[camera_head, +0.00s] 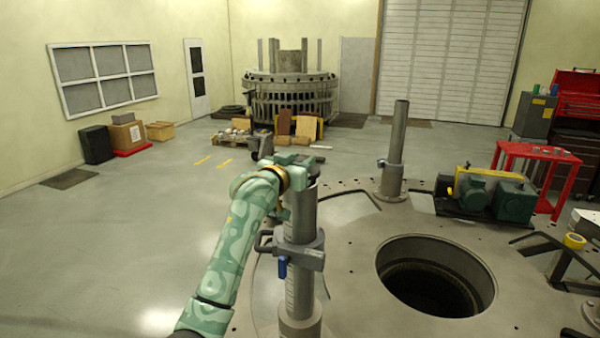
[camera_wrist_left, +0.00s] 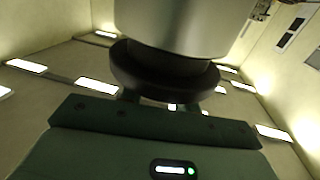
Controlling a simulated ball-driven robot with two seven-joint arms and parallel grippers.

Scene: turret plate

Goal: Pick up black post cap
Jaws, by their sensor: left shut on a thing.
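The black post cap (camera_wrist_left: 165,75) is a dark round piece at the end of a grey metal post (camera_wrist_left: 175,25) in the left wrist view. In the head view the cap (camera_head: 313,170) shows as a dark bit at the top of the near upright post (camera_head: 300,215). My left gripper (camera_head: 297,163) is at the post's top and shut on the cap, its fingers partly hidden. The cap looks in line with the post; I cannot tell whether it sits fully on it. My right gripper is not in view.
The near post carries a collar with a blue handle (camera_head: 282,267). A round open hole (camera_head: 436,277) lies to its right in the plate. A second post (camera_head: 396,150) stands behind. A green pump unit (camera_head: 487,195) and a red table (camera_head: 540,155) are at right.

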